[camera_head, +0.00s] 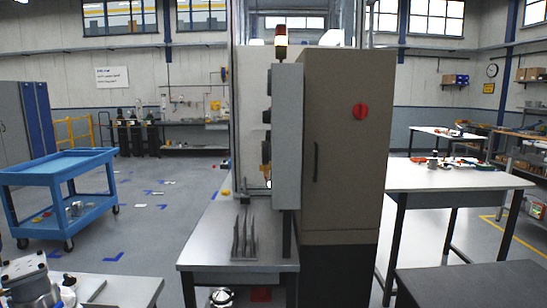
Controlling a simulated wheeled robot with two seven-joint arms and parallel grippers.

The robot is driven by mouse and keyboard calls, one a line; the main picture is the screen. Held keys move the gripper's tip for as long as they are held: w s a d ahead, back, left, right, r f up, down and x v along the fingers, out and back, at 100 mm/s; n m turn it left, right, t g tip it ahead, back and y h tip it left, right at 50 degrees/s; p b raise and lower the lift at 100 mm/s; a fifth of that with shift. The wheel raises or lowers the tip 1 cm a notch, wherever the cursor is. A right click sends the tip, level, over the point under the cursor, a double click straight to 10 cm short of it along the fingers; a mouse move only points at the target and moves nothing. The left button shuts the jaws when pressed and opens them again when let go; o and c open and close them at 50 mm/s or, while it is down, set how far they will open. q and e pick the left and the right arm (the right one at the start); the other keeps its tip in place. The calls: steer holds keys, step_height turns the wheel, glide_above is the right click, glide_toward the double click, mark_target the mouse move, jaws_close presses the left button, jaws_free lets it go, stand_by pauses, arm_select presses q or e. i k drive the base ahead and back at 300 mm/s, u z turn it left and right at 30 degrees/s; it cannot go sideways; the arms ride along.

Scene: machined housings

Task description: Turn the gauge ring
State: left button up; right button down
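I cannot pick out the gauge ring with certainty. Small metallic round parts (77,209) sit on the lower shelf of the blue cart. Neither of my grippers is in view.
A grey-brown machine cabinet (345,150) with a red knob stands in the centre. Its grey bench (205,245) holds upright dark spikes. A blue cart (60,165) is at left. A metal-topped table (130,289) with a grey-black device (28,280) is lower left. White tables stand right.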

mark_target(265, 144)
steer(key=z, duration=0.3)
steer(key=i, duration=1.35)
steer(key=u, duration=0.25)
